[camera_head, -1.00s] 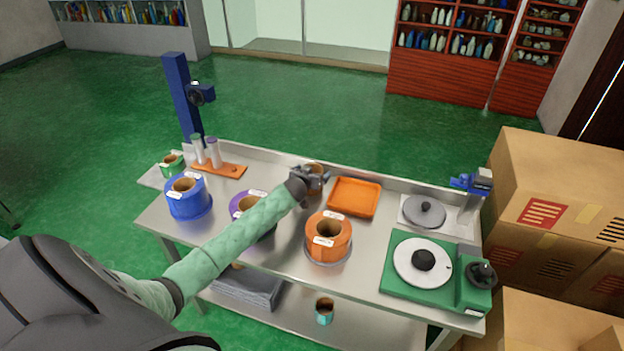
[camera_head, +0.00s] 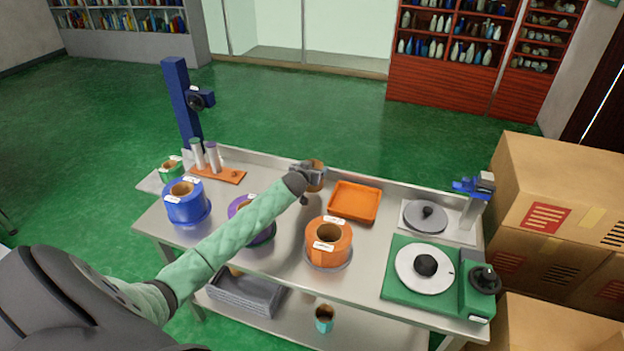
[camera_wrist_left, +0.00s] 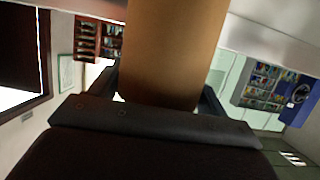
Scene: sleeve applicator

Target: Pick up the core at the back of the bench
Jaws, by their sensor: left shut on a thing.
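The core is a brown cardboard tube (camera_head: 317,177) near the back edge of the bench, left of the orange tray. My left gripper (camera_head: 308,172) is shut on it, and the gripper partly hides it in the head view. In the left wrist view the brown core (camera_wrist_left: 172,50) fills the upper middle, between the two dark fingers. The core seems to be just above the bench top, but the gap below it is hard to see. My right gripper is in neither view.
The orange tray (camera_head: 355,202) lies right of the core. In front stand an orange roll (camera_head: 328,243), a partly hidden purple roll (camera_head: 240,207) and a blue roll (camera_head: 186,204). A green turntable unit (camera_head: 437,275) is at the right. Cardboard boxes (camera_head: 555,190) stand beyond the bench's right end.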

